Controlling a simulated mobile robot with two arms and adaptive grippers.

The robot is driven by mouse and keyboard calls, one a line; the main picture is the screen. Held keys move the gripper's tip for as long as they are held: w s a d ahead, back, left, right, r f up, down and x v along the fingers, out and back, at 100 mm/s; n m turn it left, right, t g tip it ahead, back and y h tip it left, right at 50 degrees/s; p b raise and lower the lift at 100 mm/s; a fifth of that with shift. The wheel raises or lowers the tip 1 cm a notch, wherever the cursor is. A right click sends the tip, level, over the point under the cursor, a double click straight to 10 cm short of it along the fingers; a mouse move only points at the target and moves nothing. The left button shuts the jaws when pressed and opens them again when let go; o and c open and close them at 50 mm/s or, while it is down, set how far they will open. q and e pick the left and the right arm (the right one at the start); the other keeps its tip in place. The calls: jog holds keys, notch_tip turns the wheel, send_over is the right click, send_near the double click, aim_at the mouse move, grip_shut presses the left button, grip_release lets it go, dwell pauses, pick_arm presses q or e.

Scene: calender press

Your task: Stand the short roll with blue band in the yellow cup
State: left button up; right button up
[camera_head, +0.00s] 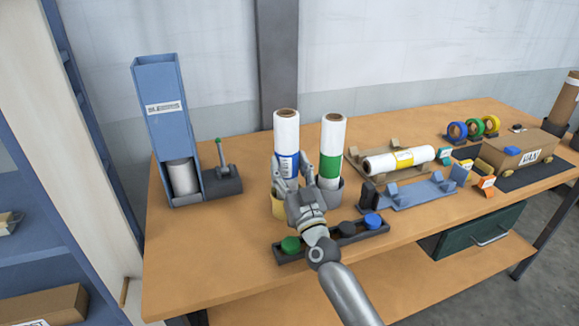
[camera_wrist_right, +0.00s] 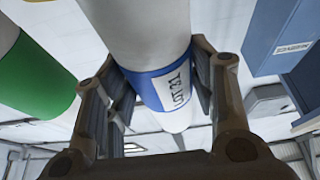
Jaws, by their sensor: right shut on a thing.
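The short roll with blue band (camera_head: 286,135) is white with a brown core and stands upright in the head view. My right gripper (camera_head: 287,168) is shut on it around the blue band. The right wrist view shows the fingers (camera_wrist_right: 160,90) on both sides of the roll (camera_wrist_right: 140,30), with dark lettering on its band. The yellow cup (camera_head: 278,207) is directly below the roll, partly behind my gripper. The roll's lower end is hidden, so I cannot tell whether it rests on the cup's bottom. My left gripper is not in view.
A roll with green band (camera_head: 332,145) stands close on the right in a grey cup (camera_head: 333,192). A dark button strip (camera_head: 320,239) lies in front. A blue dispenser (camera_head: 167,130) stands left. A roll with yellow band (camera_head: 380,161) lies on a cradle at right. The table's front left is clear.

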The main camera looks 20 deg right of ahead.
jog(key=shift+r, duration=0.1)
jog(key=o, duration=1.2)
jog(key=shift+o, duration=0.2)
